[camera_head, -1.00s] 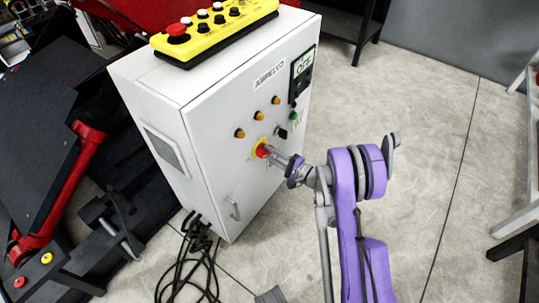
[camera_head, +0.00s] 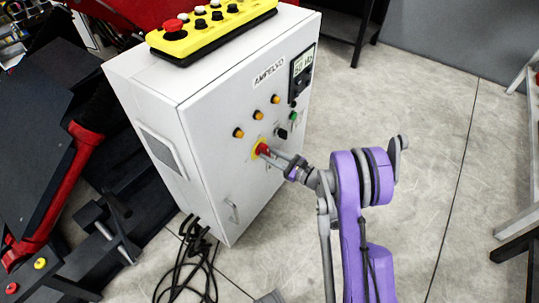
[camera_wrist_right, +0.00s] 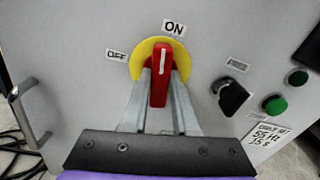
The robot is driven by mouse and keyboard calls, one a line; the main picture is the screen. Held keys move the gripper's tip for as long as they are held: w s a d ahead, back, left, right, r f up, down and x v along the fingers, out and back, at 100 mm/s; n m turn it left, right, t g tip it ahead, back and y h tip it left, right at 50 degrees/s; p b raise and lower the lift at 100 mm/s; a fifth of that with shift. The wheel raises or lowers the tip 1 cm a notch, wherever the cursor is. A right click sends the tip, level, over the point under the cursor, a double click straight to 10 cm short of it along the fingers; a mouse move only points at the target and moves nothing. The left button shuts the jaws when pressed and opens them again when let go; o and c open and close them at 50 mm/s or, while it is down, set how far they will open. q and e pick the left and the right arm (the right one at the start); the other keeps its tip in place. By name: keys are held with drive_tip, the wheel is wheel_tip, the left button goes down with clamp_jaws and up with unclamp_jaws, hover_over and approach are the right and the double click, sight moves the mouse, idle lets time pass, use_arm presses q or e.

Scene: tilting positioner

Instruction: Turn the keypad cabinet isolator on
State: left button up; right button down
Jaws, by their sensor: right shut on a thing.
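The white keypad cabinet (camera_head: 204,168) stands on the floor left of centre in the head view. Its isolator is a red handle on a yellow disc (camera_head: 255,147). In the right wrist view the red handle (camera_wrist_right: 161,82) is upright, its white mark pointing up at the ON label (camera_wrist_right: 174,27); the OFF label (camera_wrist_right: 116,56) is to the left. My right gripper (camera_head: 268,153) is shut on the red handle, with one finger on each side of it in the right wrist view (camera_wrist_right: 158,92). The cabinet display (camera_head: 303,62) is lit and seems to read 55 Hz. My left gripper is not in view.
A yellow keypad (camera_head: 213,30) with a red button lies on top of the cabinet. A black selector (camera_wrist_right: 231,96) and green button (camera_wrist_right: 275,106) sit right of the isolator. Black cables (camera_head: 190,262) lie on the floor. Open floor (camera_head: 420,130) is to the right.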

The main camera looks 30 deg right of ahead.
drive_tip(key=shift+m, duration=1.2)
drive_tip(key=c, duration=0.7)
unclamp_jaws()
drive_tip(key=p+v, duration=0.1)
drive_tip(key=v, duration=0.9)
drive_tip(key=shift+s+d, duration=0.15)
drive_tip(key=shift+s, duration=0.25)
